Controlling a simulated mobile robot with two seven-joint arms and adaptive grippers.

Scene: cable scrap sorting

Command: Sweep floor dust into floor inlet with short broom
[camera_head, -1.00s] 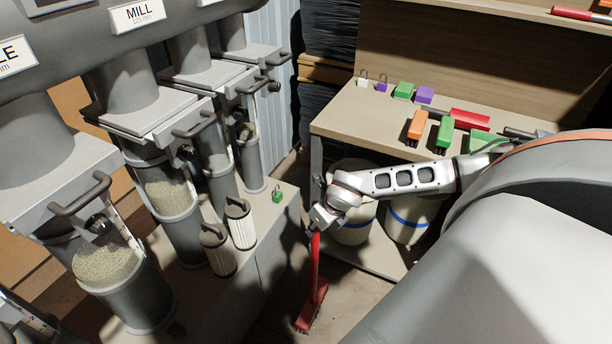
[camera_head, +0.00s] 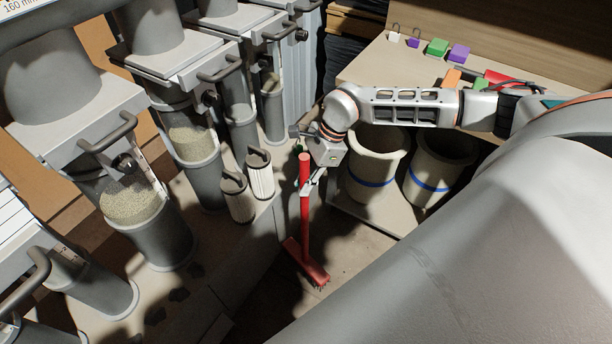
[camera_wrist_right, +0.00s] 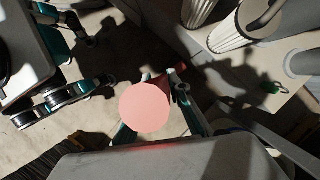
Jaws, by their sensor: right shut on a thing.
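The short red broom (camera_head: 305,225) stands nearly upright in the head view, with its head (camera_head: 307,264) low at the floor. I cannot tell whether its bristles touch the floor. My right gripper (camera_head: 308,187) is shut around the upper handle. In the right wrist view the round handle end (camera_wrist_right: 147,108) faces the camera between the fingers of my right gripper (camera_wrist_right: 155,115). Bare floor (camera_head: 350,250) shows beside the broom. I cannot make out floor dust or the floor inlet clearly. My left gripper is not in view.
A plinth with grey canisters (camera_head: 165,245) and two pleated filters (camera_head: 260,175) stands left of the broom. Two pale buckets with blue bands (camera_head: 374,185) stand under the workbench (camera_head: 370,68), right of it. Open floor lies between.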

